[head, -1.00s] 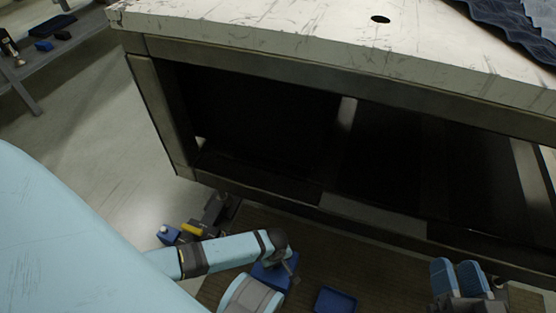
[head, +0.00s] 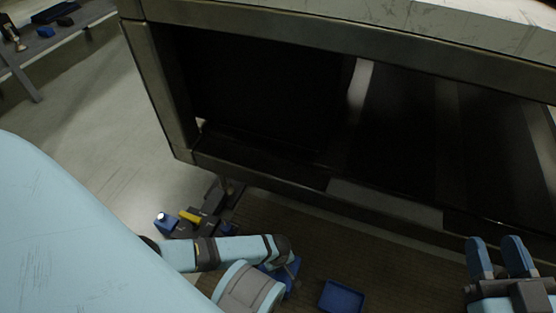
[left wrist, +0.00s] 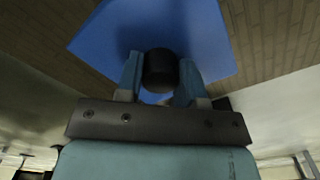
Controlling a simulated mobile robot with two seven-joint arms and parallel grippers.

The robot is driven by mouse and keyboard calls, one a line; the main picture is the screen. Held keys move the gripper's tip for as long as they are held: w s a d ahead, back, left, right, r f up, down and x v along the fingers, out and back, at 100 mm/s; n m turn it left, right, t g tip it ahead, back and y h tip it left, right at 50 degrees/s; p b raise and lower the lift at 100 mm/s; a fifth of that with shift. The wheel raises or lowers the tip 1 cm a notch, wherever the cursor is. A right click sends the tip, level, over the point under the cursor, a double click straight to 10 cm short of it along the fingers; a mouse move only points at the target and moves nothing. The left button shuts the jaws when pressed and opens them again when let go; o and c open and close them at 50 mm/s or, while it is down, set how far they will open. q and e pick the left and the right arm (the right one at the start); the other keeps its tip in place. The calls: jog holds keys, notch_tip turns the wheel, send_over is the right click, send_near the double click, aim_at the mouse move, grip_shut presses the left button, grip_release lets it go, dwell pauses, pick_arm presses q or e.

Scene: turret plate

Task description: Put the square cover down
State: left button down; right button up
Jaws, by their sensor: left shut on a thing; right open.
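The square cover (left wrist: 205,30) is blue with a round black knob (left wrist: 159,72) in the left wrist view. My left gripper (left wrist: 160,85) is shut on the knob, one finger on each side. In the head view part of the blue cover (head: 291,276) shows beside the end of my left arm, which hides the rest. I cannot tell whether the cover touches the floor mat. A shallow blue square tray (head: 342,296) lies on the brown mat (head: 310,250), right of my left arm. My right gripper (head: 498,258) is open and empty at the lower right.
A workbench (head: 300,30) with a dark open underside spans the upper picture. A dark device with a yellow part (head: 190,216) and a small blue block (head: 167,222) stand on the floor by its left leg. A shelf (head: 60,40) is at the upper left.

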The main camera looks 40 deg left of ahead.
pick_arm(q)
jog(key=shift+f, duration=0.1)
jog(key=c, duration=1)
grip_release()
jog(key=shift+o, duration=1.2)
pick_arm(e)
jog(key=shift+s+f, duration=0.2)
pick_arm(q)
jog(key=shift+r, duration=0.25)
notch_tip(320, 180, up, 3)
jog(key=shift+p, duration=1.15)
notch_tip(320, 180, up, 7)
jog(key=p, duration=0.4)
jog(key=shift+f, duration=0.1)
jog(key=shift+r+p, duration=0.45)
jog(key=shift+r, duration=0.55)
pick_arm(e)
jog(key=shift+s+a+r+m+g+h, duration=0.15)
jog(key=shift+s+a+r+m, duration=0.2)
jog(key=shift+m, duration=0.3)
jog(key=shift+s+a+r+m+g+h, duration=0.2)
jog(key=shift+s+r+m, duration=0.1)
jog(key=shift+s+m, duration=0.3)
jog(key=shift+s+a+r+m+g+h, duration=0.15)
jog(key=shift+s+a+r+m, duration=0.15)
jog(key=shift+m, duration=0.45)
